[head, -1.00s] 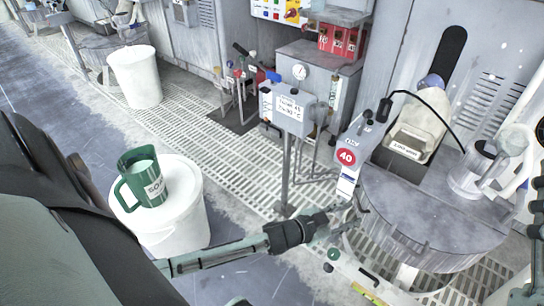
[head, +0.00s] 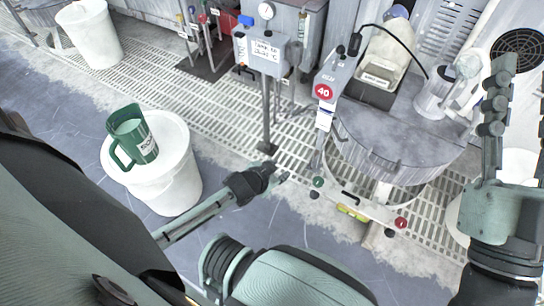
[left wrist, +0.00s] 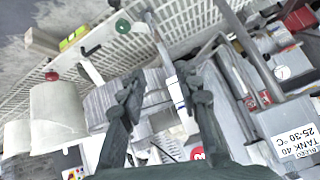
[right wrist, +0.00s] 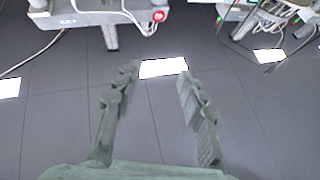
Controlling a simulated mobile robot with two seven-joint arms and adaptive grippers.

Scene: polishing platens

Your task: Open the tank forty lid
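Tank forty (head: 395,165) is a round grey metal tank at the right in the head view, with a red round 40 sign (head: 324,91) on the box at its left. Its grey lid (head: 385,125) lies flat over the top, apparently closed. My left gripper (head: 279,173) is left of the tank, apart from it and empty. In the left wrist view its two fingers (left wrist: 162,98) are spread, with grey metal beyond. My right gripper (head: 497,95) points up at the tank's right.
A green jug (head: 133,137) stands on a white drum (head: 165,185) at the left. A post-mounted label box (head: 262,52) stands behind my left gripper. A low bar with coloured knobs (head: 352,212) is in front of the tank.

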